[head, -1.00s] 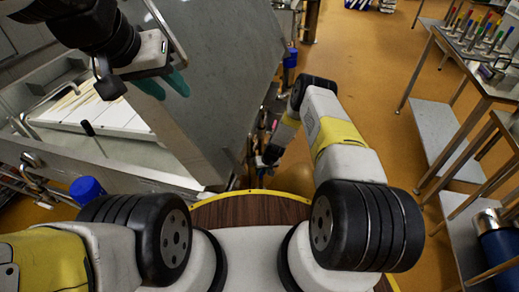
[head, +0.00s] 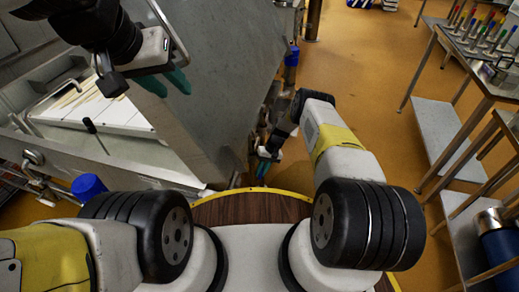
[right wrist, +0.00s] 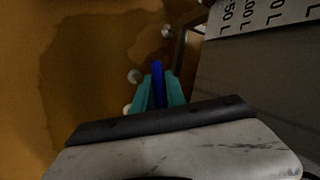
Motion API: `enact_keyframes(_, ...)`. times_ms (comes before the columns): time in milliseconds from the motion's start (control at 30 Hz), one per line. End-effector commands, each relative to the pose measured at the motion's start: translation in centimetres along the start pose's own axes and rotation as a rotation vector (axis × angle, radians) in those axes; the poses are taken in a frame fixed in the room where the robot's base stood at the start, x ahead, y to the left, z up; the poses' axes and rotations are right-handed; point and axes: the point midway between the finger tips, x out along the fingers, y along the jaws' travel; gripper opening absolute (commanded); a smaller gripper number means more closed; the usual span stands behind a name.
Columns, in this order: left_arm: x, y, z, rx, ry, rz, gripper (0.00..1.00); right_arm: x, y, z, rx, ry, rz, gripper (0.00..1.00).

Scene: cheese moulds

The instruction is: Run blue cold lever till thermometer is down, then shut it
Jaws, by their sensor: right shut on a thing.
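The blue lever (right wrist: 157,72) shows in the right wrist view, between the teal fingers of my right gripper (right wrist: 158,95), which is shut on it. In the head view my right gripper (head: 264,167) is low beside the steel vat side; the lever is not clear there. My left gripper (head: 165,83) is open and empty, high in front of the steel panel at the upper left. A thin stick with a black top (head: 89,125) stands at the white-lined basin; I cannot tell whether it is the thermometer. No reading is legible.
A large steel panel (head: 215,85) stands between my grippers. A plate with litre marks (right wrist: 265,14) is in the right wrist view. A blue cup-like thing (head: 88,187) is at left. Steel tables (head: 445,135) stand at right, with open orange floor before them.

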Motion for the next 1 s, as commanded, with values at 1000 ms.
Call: enact_keyframes(1000, 0.0, 0.0, 0.0, 0.0, 0.0, 0.0, 0.36, -4.5, 0.1, -0.1, 0.0, 0.001, 0.001, 0.25)
